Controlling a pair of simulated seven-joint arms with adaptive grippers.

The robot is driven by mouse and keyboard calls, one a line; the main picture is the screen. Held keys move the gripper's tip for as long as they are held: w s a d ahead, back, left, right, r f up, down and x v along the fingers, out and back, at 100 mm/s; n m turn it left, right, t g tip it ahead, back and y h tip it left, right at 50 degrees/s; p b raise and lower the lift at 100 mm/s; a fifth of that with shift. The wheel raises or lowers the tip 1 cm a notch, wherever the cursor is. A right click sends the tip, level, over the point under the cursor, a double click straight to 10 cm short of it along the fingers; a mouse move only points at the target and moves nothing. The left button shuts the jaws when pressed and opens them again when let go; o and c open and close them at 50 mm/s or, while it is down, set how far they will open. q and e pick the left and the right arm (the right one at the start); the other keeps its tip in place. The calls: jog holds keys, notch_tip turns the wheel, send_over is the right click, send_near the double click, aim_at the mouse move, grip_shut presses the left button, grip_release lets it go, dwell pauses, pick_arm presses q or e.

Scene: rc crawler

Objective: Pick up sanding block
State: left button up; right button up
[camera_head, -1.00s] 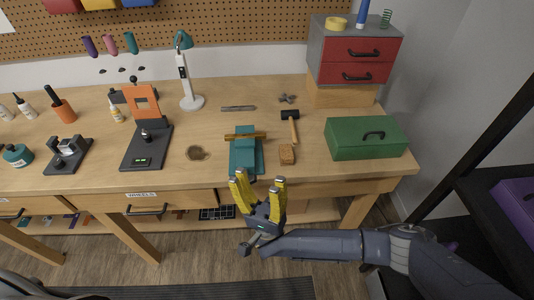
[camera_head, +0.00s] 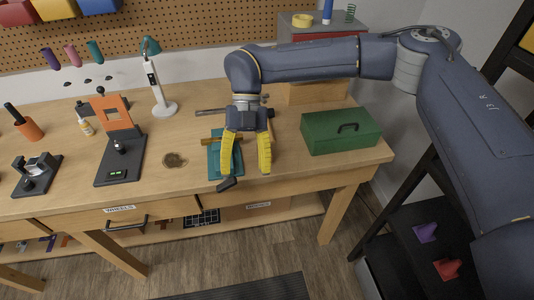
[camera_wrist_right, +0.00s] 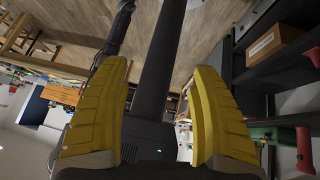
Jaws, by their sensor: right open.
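My right gripper (camera_head: 246,172) hangs over the front part of the bench, its two yellow fingers spread apart with nothing visible between them. It also shows open and empty in the right wrist view (camera_wrist_right: 157,75). The sanding block is not visible now; a small brown block lay right of the teal vise in the earlier head view, and my right gripper's finger now covers about that spot. The teal vise (camera_head: 213,165) is partly behind the left finger. I cannot tell how high the fingers are above the bench. My left gripper is not in view.
A green toolbox (camera_head: 340,130) stands right of the gripper on the bench (camera_head: 140,185). The hammer is mostly hidden by my arm. An orange-and-black stand (camera_head: 118,150) and a lamp (camera_head: 160,90) are further left.

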jog(key=w+d+r+t, duration=0.2)
jog(key=w+t, duration=0.2)
jog(key=w, duration=0.4)
jog(key=w+d+r+t, duration=0.3)
jog(key=w, duration=0.5)
jog(key=shift+h, duration=0.3)
notch_tip(320, 180, down, 17)
jog(key=shift+s+r, duration=0.1)
jog(key=shift+s, duration=0.05)
jog(key=c, duration=1.2)
